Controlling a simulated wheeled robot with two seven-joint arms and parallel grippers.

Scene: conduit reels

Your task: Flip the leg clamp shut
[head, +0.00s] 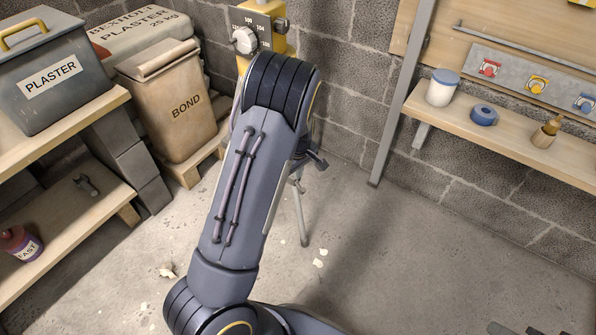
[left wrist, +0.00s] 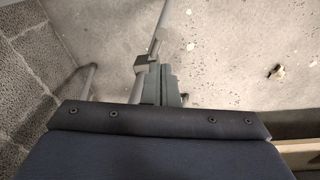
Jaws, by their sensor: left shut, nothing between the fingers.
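The tripod leg (left wrist: 161,28) runs down through the left wrist view, with a grey clamp (left wrist: 142,62) around it. My left gripper (left wrist: 161,78) is shut and empty, its two fingers side by side right at the clamp. I cannot tell whether they touch it. The clamp's lever cannot be made out, so its position is unclear. In the head view my left arm covers most of the tripod. A lower leg (head: 301,218) shows to the right of the arm, below a small dark part that I cannot identify. My right gripper is not in view.
The yellow-backed dial unit (head: 246,40) stands behind my arm. A wall shelf (head: 510,140) holds a jar (head: 442,88). The floor right of the tripod is mostly clear.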

